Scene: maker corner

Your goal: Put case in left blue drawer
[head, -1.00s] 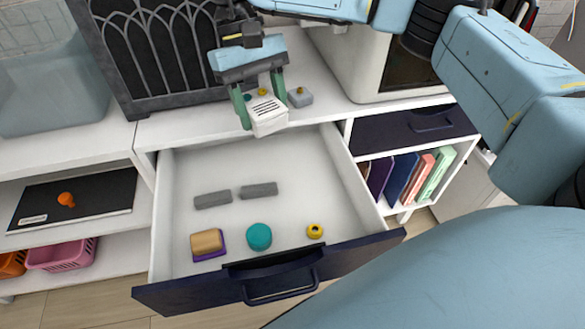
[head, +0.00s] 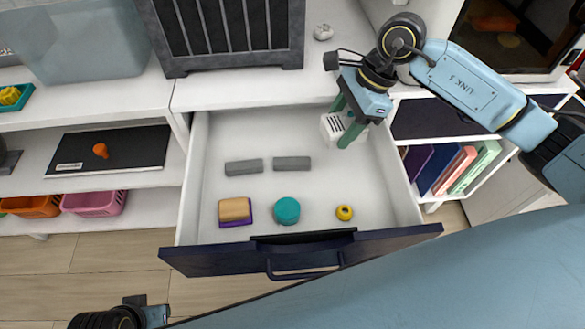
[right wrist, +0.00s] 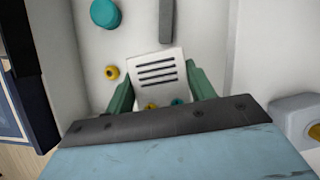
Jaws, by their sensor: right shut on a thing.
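The white case (head: 333,126) with dark slots is between the green fingers of my right gripper (head: 345,128). The gripper is shut on it, over the back right part of the open left blue drawer (head: 400,241). In the right wrist view the case (right wrist: 160,75) sits between both fingers, its slotted face showing; I cannot tell whether it touches the drawer floor. The drawer is pulled out, with a white inside and a dark blue front. Part of my left arm shows at the bottom left of the head view, but its fingers are not visible.
In the drawer lie two grey bars (head: 244,167) (head: 292,163), a tan and purple block (head: 235,210), a teal round piece (head: 286,211) and a yellow ring (head: 344,213). The drawer's middle right floor is clear. A closed blue drawer (head: 440,118) is to the right.

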